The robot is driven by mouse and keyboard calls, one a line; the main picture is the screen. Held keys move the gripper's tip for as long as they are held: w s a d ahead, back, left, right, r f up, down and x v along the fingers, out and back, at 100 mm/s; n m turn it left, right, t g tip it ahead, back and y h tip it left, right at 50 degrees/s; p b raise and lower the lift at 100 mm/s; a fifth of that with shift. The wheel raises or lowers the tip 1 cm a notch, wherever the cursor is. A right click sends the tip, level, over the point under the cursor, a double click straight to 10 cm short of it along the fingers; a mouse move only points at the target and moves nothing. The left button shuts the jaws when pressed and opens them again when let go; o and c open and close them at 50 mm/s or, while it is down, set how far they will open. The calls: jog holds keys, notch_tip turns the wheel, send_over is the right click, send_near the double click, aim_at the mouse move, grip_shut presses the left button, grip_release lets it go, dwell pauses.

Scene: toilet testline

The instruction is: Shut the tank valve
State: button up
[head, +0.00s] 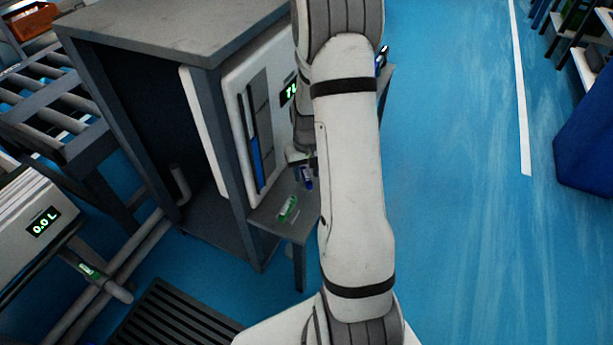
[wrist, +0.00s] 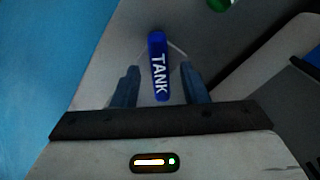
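The tank valve's blue handle (wrist: 158,66), lettered TANK, is between the two fingers of my gripper (wrist: 161,82) in the wrist view. A gap shows on each side of the handle, and the fingers are open. In the head view the blue handle (head: 307,178) is on the small grey shelf at the front of the cabinet, just below my gripper (head: 301,158). My arm hides part of the shelf and the cabinet's right side there. How the handle is turned against its pipe is hard to tell.
A green handle (head: 288,208) lies on the same shelf (head: 268,221), left of the blue one. The cabinet (head: 150,28) has a blue level gauge (head: 255,160) and a partly hidden display (head: 289,92). Another unit (head: 25,215) reads 0.0 L. Blue floor (head: 460,200) is clear at right.

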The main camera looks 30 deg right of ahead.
jog(key=shift+f, duration=0.4)
jog(key=shift+c, duration=0.4)
grip_shut()
